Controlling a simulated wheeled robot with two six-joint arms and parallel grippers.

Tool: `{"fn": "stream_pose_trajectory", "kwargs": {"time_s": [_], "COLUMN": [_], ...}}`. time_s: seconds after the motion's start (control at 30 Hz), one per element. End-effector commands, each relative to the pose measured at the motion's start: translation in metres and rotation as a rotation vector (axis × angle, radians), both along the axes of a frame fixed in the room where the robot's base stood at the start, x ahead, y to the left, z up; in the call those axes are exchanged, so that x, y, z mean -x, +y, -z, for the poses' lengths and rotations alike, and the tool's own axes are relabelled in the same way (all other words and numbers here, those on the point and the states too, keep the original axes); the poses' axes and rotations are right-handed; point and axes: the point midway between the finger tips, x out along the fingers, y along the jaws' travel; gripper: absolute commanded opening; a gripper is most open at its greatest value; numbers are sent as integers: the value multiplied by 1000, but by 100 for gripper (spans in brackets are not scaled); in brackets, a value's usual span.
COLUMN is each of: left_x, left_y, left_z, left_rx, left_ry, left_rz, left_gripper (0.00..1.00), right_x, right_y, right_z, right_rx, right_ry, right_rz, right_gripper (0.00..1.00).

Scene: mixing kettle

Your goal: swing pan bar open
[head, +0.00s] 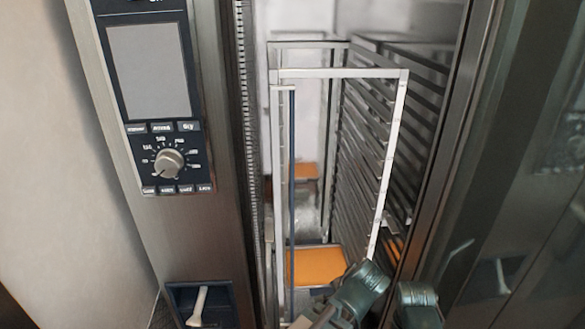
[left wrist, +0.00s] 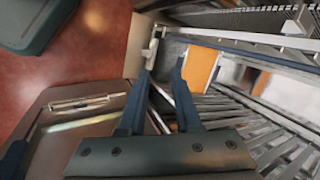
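The pan bar is a thin dark-blue upright bar (head: 292,190) at the left side of the rack's front in the head view. The metal rack (head: 390,150) stands inside the open oven cabinet, with many side rails. In the left wrist view, a long blue bar (left wrist: 245,47), which looks like the pan bar, runs along the rack toward the right edge. My left gripper (left wrist: 163,68) shows there with its two blue fingers apart and nothing clearly between them. The fingertips are near the bar's left end; I cannot tell if they touch. My right gripper is not visible.
A control panel with a knob (head: 169,161) is on the oven's left post. A handle (head: 199,305) sits low on it. The oven door frame (head: 465,130) stands open at the right. An orange panel (head: 316,266) lies low inside the rack. The rack's middle looks empty.

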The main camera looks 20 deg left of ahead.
Motion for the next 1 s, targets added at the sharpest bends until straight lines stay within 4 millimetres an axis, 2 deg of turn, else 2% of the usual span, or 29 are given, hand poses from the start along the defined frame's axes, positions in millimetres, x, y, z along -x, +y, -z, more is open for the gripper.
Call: {"fn": "stream_pose_trajectory", "kwargs": {"time_s": [0.03,0.1,0.17,0.2,0.3,0.4,0.5,0.6,0.7,0.87,1.0], "left_x": [-19,-44,-63,-74,-98,-114,-124,-130,-133,-135,-144], "left_y": [26,57,80,93,118,130,134,136,135,135,143], "left_z": [-32,-67,-100,-123,-178,-224,-255,-274,-282,-283,-283], "left_rx": [-122,-317,-495,-619,-919,-1179,-1375,-1500,-1561,-1579,-1575], "left_ry": [-35,-58,-54,-37,41,155,266,354,399,414,414], "left_rz": [104,267,402,487,681,832,936,999,1030,1038,1035], "left_gripper": [32,32,32,32,32,32,32,32,32,32,32], "right_x": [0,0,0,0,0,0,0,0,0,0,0], "right_y": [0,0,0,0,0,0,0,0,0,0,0], "right_z": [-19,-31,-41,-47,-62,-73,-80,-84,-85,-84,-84], "right_rx": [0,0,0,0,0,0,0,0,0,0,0], "right_ry": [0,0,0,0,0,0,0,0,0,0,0], "right_rz": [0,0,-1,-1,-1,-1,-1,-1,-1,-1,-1], "right_gripper": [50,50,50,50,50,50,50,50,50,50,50]}}
